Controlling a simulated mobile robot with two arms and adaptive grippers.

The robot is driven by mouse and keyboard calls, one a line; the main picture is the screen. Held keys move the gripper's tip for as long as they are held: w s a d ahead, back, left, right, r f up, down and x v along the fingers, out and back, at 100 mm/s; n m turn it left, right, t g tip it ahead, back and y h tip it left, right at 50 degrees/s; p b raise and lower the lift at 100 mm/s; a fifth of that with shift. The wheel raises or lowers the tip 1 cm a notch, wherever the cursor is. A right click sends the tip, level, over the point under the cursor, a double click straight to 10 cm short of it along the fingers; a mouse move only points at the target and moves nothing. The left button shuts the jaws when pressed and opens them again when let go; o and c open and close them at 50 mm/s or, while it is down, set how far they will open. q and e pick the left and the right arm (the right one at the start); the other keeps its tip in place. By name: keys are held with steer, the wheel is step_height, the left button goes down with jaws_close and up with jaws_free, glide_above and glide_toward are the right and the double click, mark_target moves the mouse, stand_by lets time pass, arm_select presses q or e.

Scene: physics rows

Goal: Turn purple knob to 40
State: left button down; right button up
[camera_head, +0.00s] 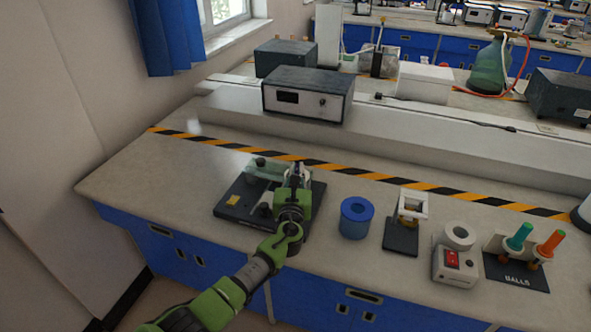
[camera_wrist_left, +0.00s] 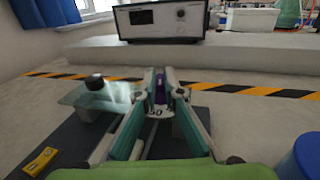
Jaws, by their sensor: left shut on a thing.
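The purple knob (camera_wrist_left: 160,90) stands between the fingertips of my left gripper (camera_wrist_left: 160,98) in the left wrist view. The left gripper is shut on it. A pale dial under the knob shows the number 50 on its near side. The gripper hides the knob's sides and much of the dial. In the head view, my left gripper (camera_head: 297,178) reaches over the right part of a black base plate (camera_head: 236,206). The plate also carries a clear greenish sheet with dark knobs and a yellow label. My right gripper is not in view.
A blue cylinder (camera_head: 356,218) stands just right of the plate. Further right are a small black stand (camera_head: 402,238), a white device with a red switch (camera_head: 453,268) and a holder with coloured handles (camera_head: 515,272). A grey instrument box (camera_head: 306,95) sits on the raised ledge behind.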

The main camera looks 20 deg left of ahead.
arm_select(q)
steer(key=shift+d+f+n+y+b, duration=0.15)
steer(key=shift+d+n+y+b, duration=0.15)
steer(key=shift+n+y, duration=0.35)
steer(key=n+g+y+b, duration=0.1)
steer(key=n+y+b, duration=0.1)
steer(key=b, duration=0.1)
steer(key=n+g+y+b, duration=0.1)
steer(key=g+y+b, duration=0.1)
steer(key=y+b, duration=0.1)
steer(key=shift+w+d+f+n+y, duration=0.1)
steer(key=shift+w+n+y, duration=0.1)
steer(key=shift+n+y, duration=0.15)
steer(key=shift+r+n+g+y+b, duration=0.25)
steer(key=shift+n+g+y+b, duration=0.35)
steer(key=shift+g+y+b, duration=0.3)
steer(key=c, duration=2.2)
jaws_free()
steer(key=shift+w, duration=0.1)
steer(key=shift+o, duration=0.2)
